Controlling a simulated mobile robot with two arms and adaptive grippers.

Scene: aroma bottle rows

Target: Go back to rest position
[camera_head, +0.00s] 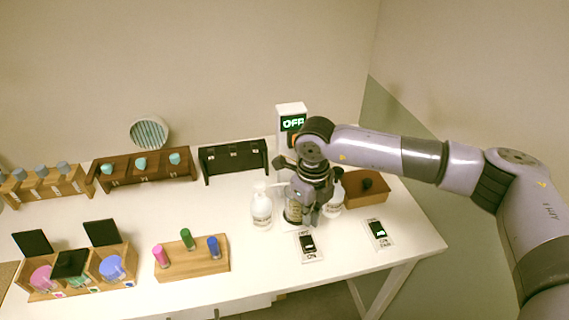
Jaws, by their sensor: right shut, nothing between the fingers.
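My right gripper (306,212) points down over the right part of the white table, among the bottles. It is shut. A jar (292,208) with a label stands right at the fingers, partly hidden by them. A white pump bottle (261,208) stands just left of the gripper. Another white bottle (333,202) stands just right of it, partly hidden behind the hand. My left gripper is not in the head view.
A sign box reading OFF (292,117) stands behind my right arm. A brown box (368,192) and two small dark-screened devices (308,243) lie near the right end. Wooden racks (140,180), a peg block (195,262) and a three-bin box (75,290) fill the left. Bare table lies centre.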

